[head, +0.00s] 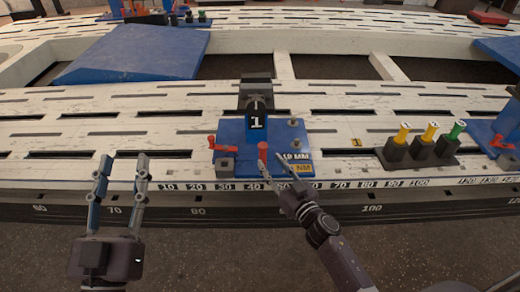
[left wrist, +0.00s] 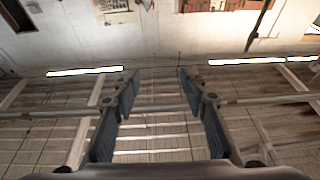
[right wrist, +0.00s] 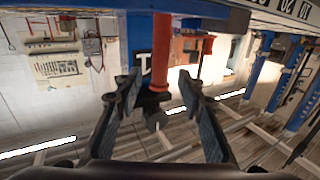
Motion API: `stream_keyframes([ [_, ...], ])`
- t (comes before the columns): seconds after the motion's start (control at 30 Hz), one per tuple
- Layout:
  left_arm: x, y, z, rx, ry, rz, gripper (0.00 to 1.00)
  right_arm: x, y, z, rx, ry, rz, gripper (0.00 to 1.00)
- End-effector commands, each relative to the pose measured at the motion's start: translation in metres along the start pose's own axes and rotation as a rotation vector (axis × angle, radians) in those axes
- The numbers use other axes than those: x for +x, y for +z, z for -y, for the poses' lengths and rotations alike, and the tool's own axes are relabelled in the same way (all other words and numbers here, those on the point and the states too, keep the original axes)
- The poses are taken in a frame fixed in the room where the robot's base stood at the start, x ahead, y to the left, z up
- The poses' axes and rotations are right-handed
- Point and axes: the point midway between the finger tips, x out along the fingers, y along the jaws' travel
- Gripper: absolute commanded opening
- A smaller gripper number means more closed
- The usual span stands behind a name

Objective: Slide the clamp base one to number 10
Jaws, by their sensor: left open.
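Clamp base one is a blue block (head: 231,133) with a black upright part marked "1" (head: 257,122). It sits on the slotted white frame bench, its front edge above the 30 to 50 marks. The number 10 label (head: 167,187) is to its left on the front scale. A red post (head: 262,151) stands at the base's front; it also shows in the right wrist view (right wrist: 161,55). My right gripper (head: 275,168) is open at the base's front, with the red post between or just beyond its fingertips; contact is unclear. My left gripper (head: 124,163) is open and empty, left of the base.
Red clamp handles (head: 218,145) stick out at the base's left. A black holder with yellow and green pegs (head: 422,150) stands to the right, with another blue clamp base (head: 489,139) beyond it. The bench between the base and my left gripper is clear.

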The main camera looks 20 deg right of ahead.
Motion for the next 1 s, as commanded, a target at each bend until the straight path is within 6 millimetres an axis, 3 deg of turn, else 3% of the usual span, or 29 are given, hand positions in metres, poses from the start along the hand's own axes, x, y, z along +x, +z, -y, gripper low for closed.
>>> stream_keyframes([
  [0.23, -0.005, -0.043, -0.005, -0.008, 0.01, -0.212, 0.4, 0.038, 0.0, 0.0, -0.003, 0.0, -0.003, 0.36],
  [0.5, -0.015, -0.077, -0.008, -0.015, 0.016, -0.37, 0.4, 0.06, 0.0, 0.0, 0.0, -0.001, -0.001, 0.36],
  [0.87, -0.017, -0.083, -0.009, -0.016, 0.017, -0.397, 0.4, 0.063, -0.001, 0.0, -0.001, 0.0, -0.001, 0.36],
  [1.0, -0.017, -0.083, -0.009, -0.016, 0.017, -0.396, 0.4, 0.063, -0.001, 0.0, -0.001, 0.0, -0.001, 0.2],
])
